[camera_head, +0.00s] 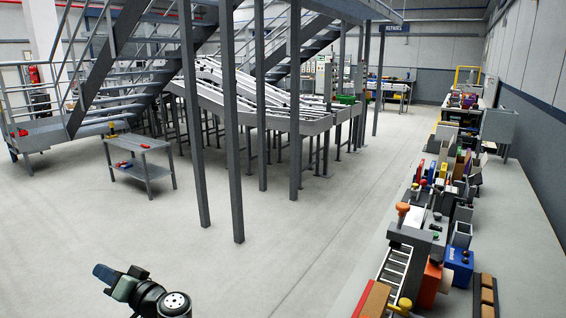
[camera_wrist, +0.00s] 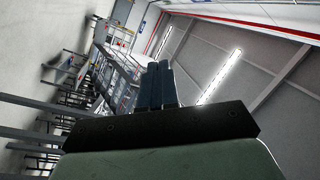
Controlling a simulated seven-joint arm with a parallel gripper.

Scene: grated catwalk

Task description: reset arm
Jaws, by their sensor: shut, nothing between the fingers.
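My gripper (camera_head: 104,273) shows at the lower left of the head view, at the end of my green and black arm. It is held in the air above the bare floor, pointing to the left. In the wrist view my gripper (camera_wrist: 160,84) points away from the camera, with its dark blue fingers together and nothing between them. Beyond the fingers the wrist view is tilted and shows the ceiling, a stair and shelving. The rest of my arm is cut off by the bottom edge of the head view.
A long workbench (camera_head: 508,215) crowded with tools and boxes runs along the right. A grey metal cart (camera_head: 142,150) stands at the left. Steel posts (camera_head: 231,130) and a conveyor (camera_head: 262,110) fill the middle. The grey floor (camera_head: 290,265) around my arm is clear.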

